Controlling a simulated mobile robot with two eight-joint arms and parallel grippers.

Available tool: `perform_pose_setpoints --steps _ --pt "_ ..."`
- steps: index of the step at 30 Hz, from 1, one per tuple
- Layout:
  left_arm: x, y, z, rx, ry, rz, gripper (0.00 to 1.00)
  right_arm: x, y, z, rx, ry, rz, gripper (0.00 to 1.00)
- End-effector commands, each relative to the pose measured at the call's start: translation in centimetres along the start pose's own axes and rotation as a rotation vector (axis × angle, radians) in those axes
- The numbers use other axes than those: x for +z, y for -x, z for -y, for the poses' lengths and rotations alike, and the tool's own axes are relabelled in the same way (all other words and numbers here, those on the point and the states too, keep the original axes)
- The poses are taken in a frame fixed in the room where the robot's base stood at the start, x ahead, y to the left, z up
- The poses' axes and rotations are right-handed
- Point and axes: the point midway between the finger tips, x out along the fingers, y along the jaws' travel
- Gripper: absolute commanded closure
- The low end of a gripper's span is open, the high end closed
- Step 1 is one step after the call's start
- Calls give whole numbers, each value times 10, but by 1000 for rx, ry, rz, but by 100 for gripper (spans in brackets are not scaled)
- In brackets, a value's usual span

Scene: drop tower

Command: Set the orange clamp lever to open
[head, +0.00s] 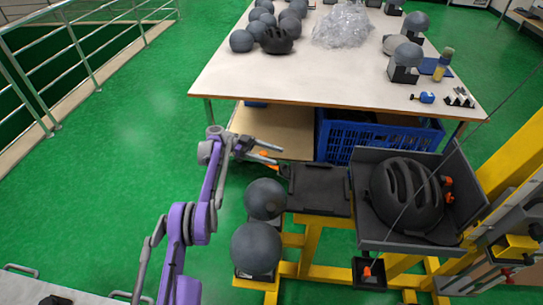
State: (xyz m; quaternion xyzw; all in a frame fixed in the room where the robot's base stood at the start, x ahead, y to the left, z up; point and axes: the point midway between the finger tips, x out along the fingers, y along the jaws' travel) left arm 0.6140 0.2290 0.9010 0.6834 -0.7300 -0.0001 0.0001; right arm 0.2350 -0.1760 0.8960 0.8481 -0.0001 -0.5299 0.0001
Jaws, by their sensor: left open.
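My left gripper (277,155) reaches in from the left on its purple and grey arm, with its two fingers apart. A small orange part, which looks like the clamp lever (264,154), shows between the fingers, near the left end of a dark flat plate (320,190) on the yellow frame. I cannot tell whether the fingers touch it, nor how the lever is set. Other orange pieces show at the right side of the grey tray (372,236) and on a small dark block (369,272) below it. My right gripper is not in view.
A black helmet (406,196) sits in the tray. Two grey balls (256,248) stand close to the right of my arm. A table (330,78) with balls and tools is behind, above a blue crate (400,140). Green floor is free at left.

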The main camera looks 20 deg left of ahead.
Motion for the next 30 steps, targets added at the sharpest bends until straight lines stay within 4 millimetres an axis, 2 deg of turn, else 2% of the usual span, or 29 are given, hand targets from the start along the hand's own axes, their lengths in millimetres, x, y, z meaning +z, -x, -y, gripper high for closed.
perform_pose_setpoints --steps 4,10,15,19,26,27,30 --pt "-21 0 -1 -2 1 0 35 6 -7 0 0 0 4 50" --pt "-64 0 0 -6 0 1 35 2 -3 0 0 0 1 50" --pt "-87 0 0 -7 0 1 35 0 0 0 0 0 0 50" --pt "-94 0 0 -8 0 1 35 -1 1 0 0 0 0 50" --pt "-95 -1 0 -8 0 1 35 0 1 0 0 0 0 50" --pt "-95 -1 0 -8 0 1 37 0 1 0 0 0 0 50" --pt "-95 0 1 -16 15 2 55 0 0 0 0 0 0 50"
